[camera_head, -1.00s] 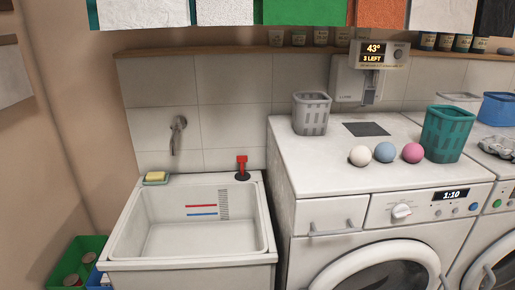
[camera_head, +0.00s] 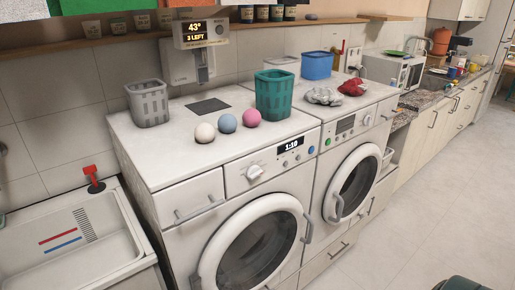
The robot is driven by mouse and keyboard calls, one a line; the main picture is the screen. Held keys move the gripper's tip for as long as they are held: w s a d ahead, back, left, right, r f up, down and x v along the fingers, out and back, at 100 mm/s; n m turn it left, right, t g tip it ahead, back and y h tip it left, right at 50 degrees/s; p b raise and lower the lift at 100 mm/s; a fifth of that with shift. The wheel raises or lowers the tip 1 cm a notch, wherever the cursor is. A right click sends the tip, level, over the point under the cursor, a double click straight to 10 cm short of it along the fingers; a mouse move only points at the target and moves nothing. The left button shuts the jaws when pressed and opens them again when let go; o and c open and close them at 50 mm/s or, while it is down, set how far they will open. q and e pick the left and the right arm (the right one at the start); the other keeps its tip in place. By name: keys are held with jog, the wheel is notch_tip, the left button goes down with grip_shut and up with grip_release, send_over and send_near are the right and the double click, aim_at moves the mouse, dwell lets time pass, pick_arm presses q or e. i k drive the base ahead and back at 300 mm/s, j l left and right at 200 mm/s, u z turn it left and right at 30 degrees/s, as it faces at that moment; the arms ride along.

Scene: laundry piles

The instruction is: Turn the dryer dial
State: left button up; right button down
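Two white front-loading machines stand side by side. The nearer one (camera_head: 180,235) has a white round dial (camera_head: 254,172) on its front panel, left of a display (camera_head: 291,145) reading 1:10. The farther machine (camera_head: 379,139) has a small display (camera_head: 345,124) and a round dial (camera_head: 367,120) at the right of its panel. I cannot tell from labels which one is the dryer. Both round doors look closed. Neither of my grippers is in view.
On the nearer machine stand a grey basket (camera_head: 148,104), a teal basket (camera_head: 274,97) and white, blue and pink balls. A blue basket (camera_head: 317,65) and red cloth (camera_head: 352,87) are on the farther one. A sink (camera_head: 60,240) is at left. The floor (camera_head: 440,190) at right is clear.

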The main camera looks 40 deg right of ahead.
aim_at(254, 172)
jog(key=z, duration=1.25)
